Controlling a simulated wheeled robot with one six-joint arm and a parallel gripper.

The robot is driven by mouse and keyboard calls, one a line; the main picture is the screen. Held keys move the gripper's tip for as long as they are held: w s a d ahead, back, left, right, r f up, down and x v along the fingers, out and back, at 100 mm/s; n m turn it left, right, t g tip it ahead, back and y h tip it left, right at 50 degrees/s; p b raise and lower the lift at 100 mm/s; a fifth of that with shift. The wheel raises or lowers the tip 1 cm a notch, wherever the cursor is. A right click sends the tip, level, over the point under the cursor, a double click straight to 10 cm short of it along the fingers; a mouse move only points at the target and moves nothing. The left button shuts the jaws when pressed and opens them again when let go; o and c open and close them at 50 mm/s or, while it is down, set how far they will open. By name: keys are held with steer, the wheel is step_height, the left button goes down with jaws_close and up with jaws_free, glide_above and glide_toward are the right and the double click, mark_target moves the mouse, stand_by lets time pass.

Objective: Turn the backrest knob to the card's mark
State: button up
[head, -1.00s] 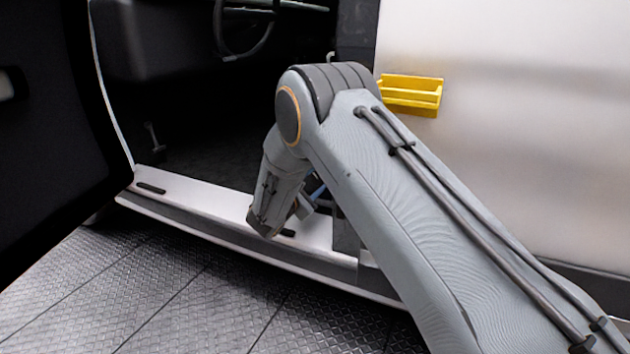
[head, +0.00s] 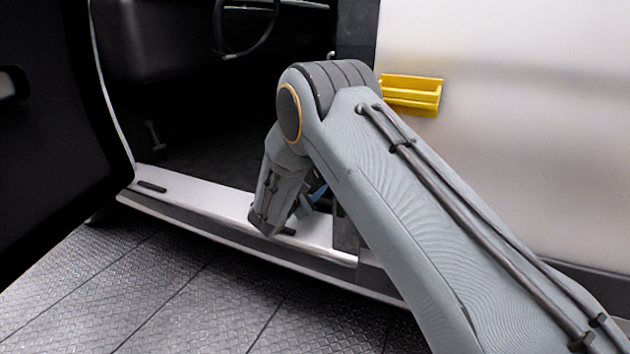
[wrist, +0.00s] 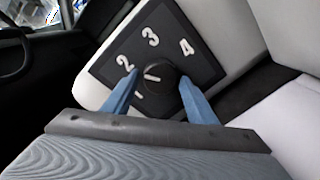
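The backrest knob (wrist: 157,82) is round and black with a white pointer line, in the wrist view. It sits on a dark dial plate (wrist: 206,66) with white numerals 2, 3 and 4; a further white mark shows at lower left, partly hidden. The pointer faces left, between that lower-left mark and the 2. My gripper (wrist: 159,78) has its two blue fingers on either side of the knob, tips close to its rim. Whether they press on it I cannot tell. In the head view my arm hides the knob. I cannot make out a card.
A yellow tray (head: 411,94) is fixed to the pale van side at right. The door sill (head: 200,204) runs below my wrist. A steering wheel (head: 247,30) is at the back of the dark cab. The open door fills the left; the textured floor is clear.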

steer(key=shift+o, duration=0.5)
steer(key=shift+p+v, duration=1.5)
steer(key=shift+v, duration=2.45)
